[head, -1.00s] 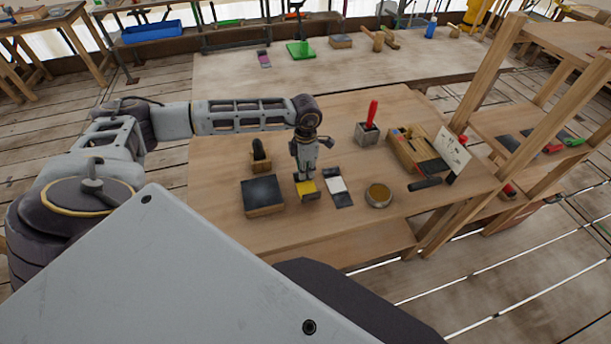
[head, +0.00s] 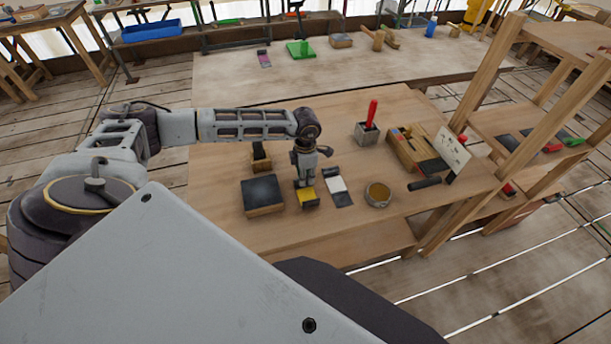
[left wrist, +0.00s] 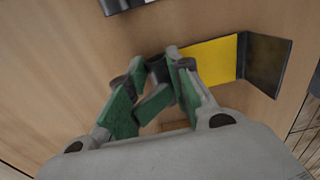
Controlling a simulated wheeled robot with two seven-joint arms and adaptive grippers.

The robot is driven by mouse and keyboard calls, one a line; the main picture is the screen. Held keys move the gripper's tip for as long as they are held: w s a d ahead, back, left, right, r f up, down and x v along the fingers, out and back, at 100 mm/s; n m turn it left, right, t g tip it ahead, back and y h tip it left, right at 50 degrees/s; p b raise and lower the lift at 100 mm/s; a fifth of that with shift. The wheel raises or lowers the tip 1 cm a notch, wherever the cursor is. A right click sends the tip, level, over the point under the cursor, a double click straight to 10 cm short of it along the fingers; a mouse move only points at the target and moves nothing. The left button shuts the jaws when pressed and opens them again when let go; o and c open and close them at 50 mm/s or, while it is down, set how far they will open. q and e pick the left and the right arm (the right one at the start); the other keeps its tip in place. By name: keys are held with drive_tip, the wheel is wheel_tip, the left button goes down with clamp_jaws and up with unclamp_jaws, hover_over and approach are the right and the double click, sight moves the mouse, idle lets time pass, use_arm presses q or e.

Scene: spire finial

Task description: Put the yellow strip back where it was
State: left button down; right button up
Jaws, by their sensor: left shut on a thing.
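The yellow strip (head: 307,195), yellow in the middle with dark ends, is at the fingertips of my left gripper (head: 304,184), low over or on the wooden table. In the left wrist view the yellow strip (left wrist: 212,60) runs off to the right from the fingers of my left gripper (left wrist: 165,80), with one dark end raised at an angle. The gripper is shut on it, and the fingers hide its other end. I cannot tell whether the strip touches the table. My right gripper is not in view.
A white-and-dark strip (head: 338,190) lies just right of the yellow one. A dark-topped block (head: 262,195) is close on the left. A round tin (head: 378,194), a holder with a red handle (head: 368,128) and a wooden organiser (head: 415,150) stand further right. The table's front is clear.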

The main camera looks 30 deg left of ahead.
use_arm(q)
drive_tip(key=c, duration=1.1)
unclamp_jaws()
use_arm(e)
drive_tip(key=shift+a, duration=0.1)
drive_tip(key=shift+d, duration=0.2)
use_arm(q)
drive_tip(key=shift+r, duration=0.15)
use_arm(e)
drive_tip(key=shift+d+r, duration=0.15)
drive_tip(key=shift+d, duration=0.05)
use_arm(q)
wheel_tip(320, 180, up, 12)
drive_tip(key=shift+b, duration=0.35)
use_arm(e)
drive_tip(key=shift+w+d+f, duration=0.2)
drive_tip(key=shift+d+f, duration=0.35)
drive_tip(key=shift+d, duration=0.05)
drive_tip(key=shift+a, duration=0.2)
